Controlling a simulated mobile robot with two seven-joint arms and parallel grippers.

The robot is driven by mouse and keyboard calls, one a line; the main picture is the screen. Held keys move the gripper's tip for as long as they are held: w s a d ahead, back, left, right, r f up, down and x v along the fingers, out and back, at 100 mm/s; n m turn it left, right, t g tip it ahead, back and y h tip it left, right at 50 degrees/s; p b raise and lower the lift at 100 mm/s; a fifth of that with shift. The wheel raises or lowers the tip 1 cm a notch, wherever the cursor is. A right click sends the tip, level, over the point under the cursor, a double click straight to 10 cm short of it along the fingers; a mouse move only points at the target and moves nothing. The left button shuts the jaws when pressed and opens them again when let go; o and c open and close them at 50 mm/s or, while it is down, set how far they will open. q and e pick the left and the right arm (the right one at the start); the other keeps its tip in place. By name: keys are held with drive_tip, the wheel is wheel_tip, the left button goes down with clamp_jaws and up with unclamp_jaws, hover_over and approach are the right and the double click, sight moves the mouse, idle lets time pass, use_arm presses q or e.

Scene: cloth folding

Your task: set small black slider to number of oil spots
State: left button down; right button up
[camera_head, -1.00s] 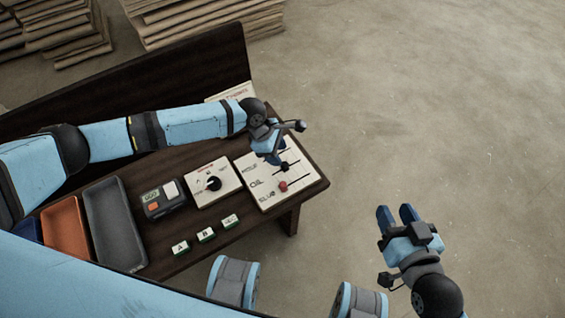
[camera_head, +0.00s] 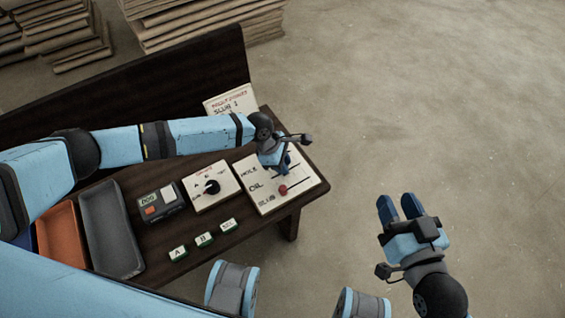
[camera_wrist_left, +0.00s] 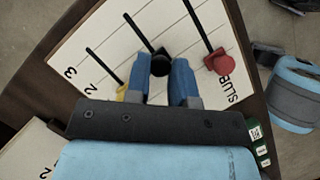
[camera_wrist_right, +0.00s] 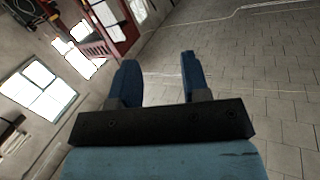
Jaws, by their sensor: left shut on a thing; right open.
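The slider board (camera_head: 262,204) is a white panel at the table's right end, with rows lettered HOLE, OIL and SLUB. The small black slider knob (camera_wrist_left: 160,63) is between my left gripper's fingers (camera_wrist_left: 163,82) in the left wrist view. Its slot runs up and left from it; fingers hide the rest. In the head view, my left gripper (camera_head: 280,164) covers most of the knob. A red knob (camera_wrist_left: 219,62) is to its right and a yellow knob (camera_wrist_left: 121,93) to its left. My right gripper (camera_head: 402,207) is open and empty, away from the table.
A card (camera_head: 231,104) reading SLUB 1 leans at the back, its lower part behind my left arm. A dial panel (camera_head: 208,200), a box with buttons (camera_head: 159,204), lettered blocks (camera_head: 203,240) and a grey tray (camera_head: 110,230) are on the table. Floor to the right is clear.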

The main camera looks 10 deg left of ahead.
use_arm(q)
drive_tip(key=shift+w+d+r+p, duration=0.25)
drive_tip(key=shift+r+p, duration=0.15)
drive_tip(key=shift+p, duration=0.35)
drive_tip(key=shift+w+d+r+p, duration=0.15)
drive_tip(key=shift+w+r+p, duration=0.2)
drive_tip(key=shift+p, duration=0.5)
drive_tip(key=c, duration=1.8)
unclamp_jaws()
drive_tip(key=w+p, duration=0.1)
drive_tip(key=p, duration=0.2)
drive_tip(key=shift+w+d+f, duration=0.1)
drive_tip(key=shift+w, duration=0.2)
drive_tip(key=o, duration=0.8)
drive_tip(key=shift+f, duration=0.2)
drive_tip(key=shift+s, duration=0.15)
use_arm(e)
drive_tip(key=d+f+g+h, duration=0.1)
drive_tip(key=d+f+g, duration=0.1)
drive_tip(key=f, duration=0.1)
drive_tip(key=shift+s+h, duration=0.4)
drive_tip(key=shift+f, duration=0.1)
